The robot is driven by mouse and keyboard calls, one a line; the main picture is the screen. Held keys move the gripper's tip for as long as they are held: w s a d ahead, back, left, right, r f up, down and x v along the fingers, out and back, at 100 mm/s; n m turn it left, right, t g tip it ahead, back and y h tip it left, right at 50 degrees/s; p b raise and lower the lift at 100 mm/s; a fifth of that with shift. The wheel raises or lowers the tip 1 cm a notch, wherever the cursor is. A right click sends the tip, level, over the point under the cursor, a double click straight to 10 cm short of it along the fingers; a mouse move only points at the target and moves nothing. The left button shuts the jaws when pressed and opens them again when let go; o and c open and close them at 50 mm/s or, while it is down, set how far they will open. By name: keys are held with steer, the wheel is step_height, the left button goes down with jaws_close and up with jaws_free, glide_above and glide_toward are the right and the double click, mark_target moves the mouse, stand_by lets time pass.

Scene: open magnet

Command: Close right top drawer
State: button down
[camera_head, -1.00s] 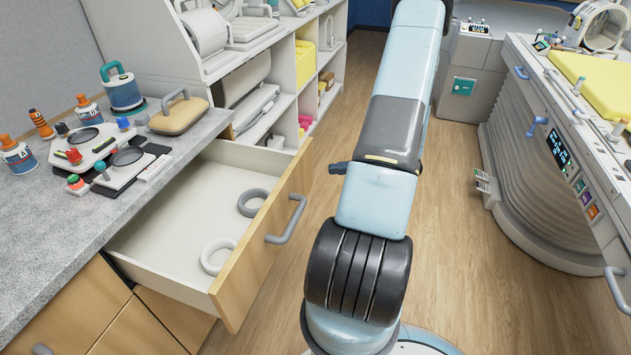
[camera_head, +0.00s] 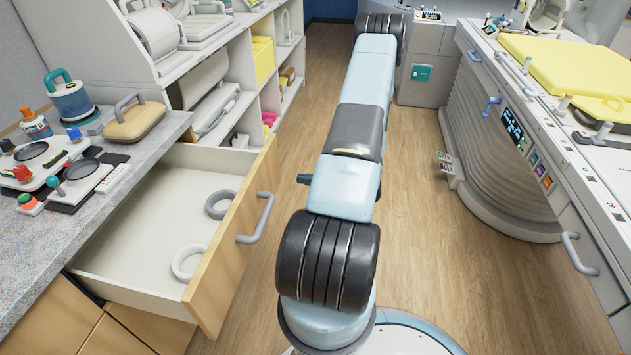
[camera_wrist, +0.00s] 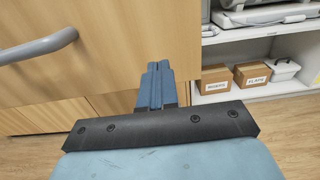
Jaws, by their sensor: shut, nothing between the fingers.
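The top drawer (camera_head: 232,244) stands pulled out from the counter on the left in the head view. My gripper (camera_wrist: 157,72) is shut and empty, pointing at the wood right of the handle. I cannot tell whether it touches. In the head view my gripper is hidden.
The grey counter (camera_head: 150,150) carries a tan case (camera_head: 135,120) and several devices. White shelves (camera_head: 262,85) with boxes stand behind. Wood floor (camera_head: 415,235) lies clear between.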

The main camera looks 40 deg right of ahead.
mark_target(274, 175)
steer(key=x, duration=0.8)
steer(key=shift+d, duration=0.1)
